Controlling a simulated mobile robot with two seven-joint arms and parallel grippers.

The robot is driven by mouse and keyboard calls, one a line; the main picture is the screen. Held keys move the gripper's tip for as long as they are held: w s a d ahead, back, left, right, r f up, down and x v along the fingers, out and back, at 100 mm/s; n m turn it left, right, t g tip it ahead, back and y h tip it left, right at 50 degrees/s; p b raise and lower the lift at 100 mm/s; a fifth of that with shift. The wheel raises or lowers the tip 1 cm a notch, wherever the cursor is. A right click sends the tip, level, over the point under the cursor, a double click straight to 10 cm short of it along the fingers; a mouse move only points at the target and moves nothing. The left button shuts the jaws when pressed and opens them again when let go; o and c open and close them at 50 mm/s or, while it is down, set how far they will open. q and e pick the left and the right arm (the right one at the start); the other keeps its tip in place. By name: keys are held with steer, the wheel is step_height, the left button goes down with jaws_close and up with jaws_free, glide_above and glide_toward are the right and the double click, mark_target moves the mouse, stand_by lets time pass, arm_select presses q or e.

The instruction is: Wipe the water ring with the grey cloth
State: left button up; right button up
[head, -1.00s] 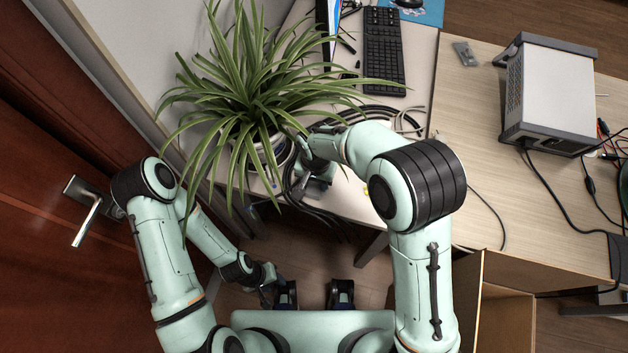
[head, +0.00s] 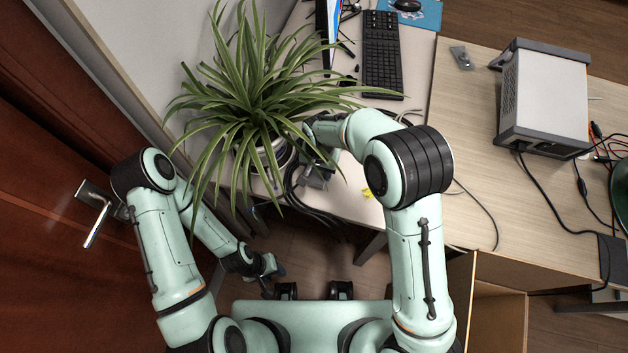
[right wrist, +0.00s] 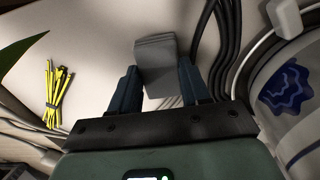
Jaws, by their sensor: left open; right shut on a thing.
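The grey cloth (right wrist: 157,62) shows as a small grey block between the two dark fingers of my right gripper (right wrist: 157,88), which is shut on it. In the head view my right gripper (head: 316,178) is low over the pale desk's near edge, just right of the plant pot; the cloth there is hard to tell from the gripper. I cannot tell whether the cloth touches the desk. I cannot make out the water ring in either view. My left gripper (head: 272,276) is open and empty, low over the floor near my base, away from the desk.
A leafy plant (head: 255,95) overhangs the desk; its blue-patterned pot (right wrist: 290,90) stands close to my right gripper. Black cables (right wrist: 222,50) run between them. A yellow bundle (right wrist: 55,90) lies on the other side. A keyboard (head: 382,55) and a grey instrument (head: 545,98) stand farther off.

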arm_select(q)
steer(key=shift+s, duration=0.15)
arm_select(e)
steer(key=shift+s, duration=0.2)
steer(key=shift+w+r+p, duration=0.15)
steer(key=shift+r+p, duration=0.8)
steer(key=shift+r, duration=1.1)
arm_select(q)
steer(key=shift+w+r, duration=0.9)
steer(key=shift+r, duration=0.25)
steer(key=shift+s, duration=0.1)
arm_select(e)
steer(key=shift+f, duration=0.1)
steer(key=w+d+r+n, duration=0.1)
steer(key=d, duration=0.7)
steer(key=w+d+r+n, duration=0.1)
steer(key=d+n, duration=0.1)
steer(key=d, duration=0.6)
steer(key=shift+w, duration=0.25)
